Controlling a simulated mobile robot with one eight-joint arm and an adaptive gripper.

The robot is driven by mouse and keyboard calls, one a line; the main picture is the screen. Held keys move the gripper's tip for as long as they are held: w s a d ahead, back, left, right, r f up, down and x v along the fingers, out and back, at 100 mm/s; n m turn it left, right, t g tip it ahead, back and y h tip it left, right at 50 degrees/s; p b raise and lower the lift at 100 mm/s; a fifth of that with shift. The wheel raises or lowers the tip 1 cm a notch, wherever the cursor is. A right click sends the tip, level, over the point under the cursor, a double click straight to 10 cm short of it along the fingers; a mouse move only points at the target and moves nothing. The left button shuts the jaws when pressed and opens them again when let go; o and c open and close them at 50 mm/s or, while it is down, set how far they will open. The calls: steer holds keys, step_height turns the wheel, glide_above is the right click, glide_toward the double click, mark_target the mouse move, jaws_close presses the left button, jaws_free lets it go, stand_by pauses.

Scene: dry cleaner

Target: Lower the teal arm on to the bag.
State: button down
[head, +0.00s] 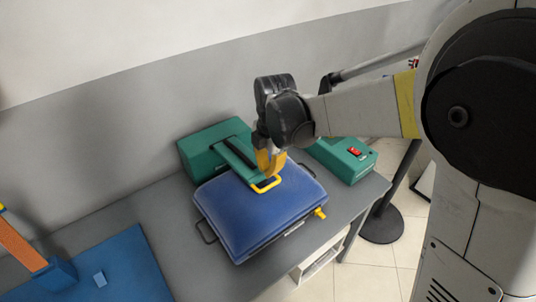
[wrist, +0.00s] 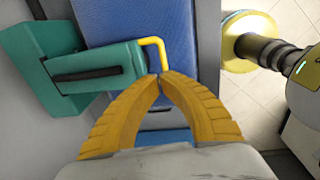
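The teal arm (head: 236,160) reaches out from a teal machine body (head: 205,150) at the back of the table, its front end over the blue bag (head: 262,215). I cannot tell whether it touches the bag. A yellow loop handle (head: 266,186) is at the arm's front end. In the wrist view, the teal arm (wrist: 95,75) lies left of the handle (wrist: 153,42), with the blue bag (wrist: 180,30) beneath. My gripper (wrist: 160,76) has its yellow fingertips together on the handle's bar. The fingers hide part of the handle.
A teal box (head: 345,158) with a red switch stands right of the bag on the grey table (head: 130,205). A blue mat (head: 120,268) with an orange-armed item (head: 22,245) is at left. A black round stand base (head: 382,225) is on the floor at right.

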mark_target(268, 186)
steer(key=f, duration=0.2)
steer(key=f+b, duration=0.1)
steer(key=f, duration=0.2)
steer(key=shift+w+a+f, duration=0.15)
steer(key=shift+w+f, duration=0.05)
steer(key=shift+f, duration=0.1)
steer(key=f+b, duration=0.3)
steer(key=f, duration=0.1)
steer(key=shift+s, duration=0.2)
steer(key=shift+r, duration=0.1)
